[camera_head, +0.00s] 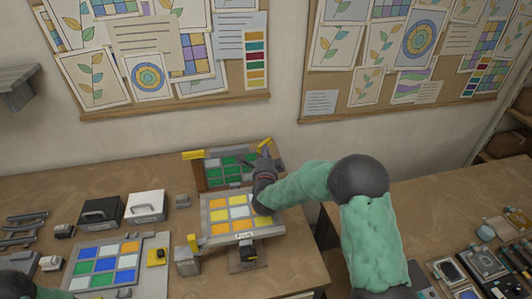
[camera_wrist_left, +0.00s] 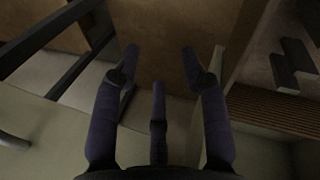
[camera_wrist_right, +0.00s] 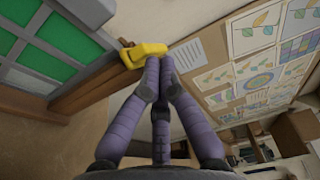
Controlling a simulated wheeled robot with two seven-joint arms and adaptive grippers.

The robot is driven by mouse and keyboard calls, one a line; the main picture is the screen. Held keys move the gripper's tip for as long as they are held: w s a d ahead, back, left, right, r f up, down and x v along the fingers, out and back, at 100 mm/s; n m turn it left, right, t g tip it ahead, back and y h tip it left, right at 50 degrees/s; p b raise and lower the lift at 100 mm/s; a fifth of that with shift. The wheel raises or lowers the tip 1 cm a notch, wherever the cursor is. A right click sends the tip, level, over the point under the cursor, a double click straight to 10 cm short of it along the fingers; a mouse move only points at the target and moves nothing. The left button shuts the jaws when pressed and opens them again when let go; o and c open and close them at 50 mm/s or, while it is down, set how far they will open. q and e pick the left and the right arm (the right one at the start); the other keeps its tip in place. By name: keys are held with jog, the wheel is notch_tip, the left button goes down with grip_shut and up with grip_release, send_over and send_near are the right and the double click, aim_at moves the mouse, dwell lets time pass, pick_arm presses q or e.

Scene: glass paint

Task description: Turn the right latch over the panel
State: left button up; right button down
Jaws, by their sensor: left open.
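The panel with green panes (camera_head: 228,167) in a grey frame stands in a wooden holder at the back of the table. The yellow right latch (camera_head: 265,144) sits slanted at its top right corner. In the right wrist view the latch (camera_wrist_right: 140,54) is at the corner of the wooden frame, beside the grey panel edge. My right gripper (camera_wrist_right: 160,64) has its fingertips together right at the latch; whether they touch it I cannot tell. The yellow left latch (camera_head: 194,155) lies level at the top left corner. My left gripper (camera_wrist_left: 160,52) is open and empty, away from the panel.
A panel with yellow and white panes (camera_head: 217,216) lies in front of the green one. A blue, green and white panel (camera_head: 97,267), a black box (camera_head: 100,212) and a white box (camera_head: 146,206) are at the left. Pinboards hang behind.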

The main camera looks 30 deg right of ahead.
aim_at(258, 148)
jog(key=shift+w+a+m+g+h+b, duration=0.2)
jog(key=shift+a+m+g+h+b, duration=0.15)
jog(key=shift+m+g+h+b, duration=0.45)
jog(key=shift+w+a+m+g+h+b, duration=0.15)
jog(key=shift+a+m+g+h+b, duration=0.2)
jog(key=shift+m+h, duration=0.45)
jog(key=shift+w+a+m+g+h+b, duration=0.2)
jog(key=shift+m+g+h+b, duration=0.25)
jog(key=shift+g+h, duration=0.3)
jog(key=shift+w+a+m+g+h+b, duration=0.1)
jog(key=shift+w+m+g+h+b, duration=0.1)
jog(key=shift+m+g+h, duration=0.45)
jog(key=shift+w+a+b, duration=0.25)
jog(key=shift+b, duration=0.2)
dwell(0.7)
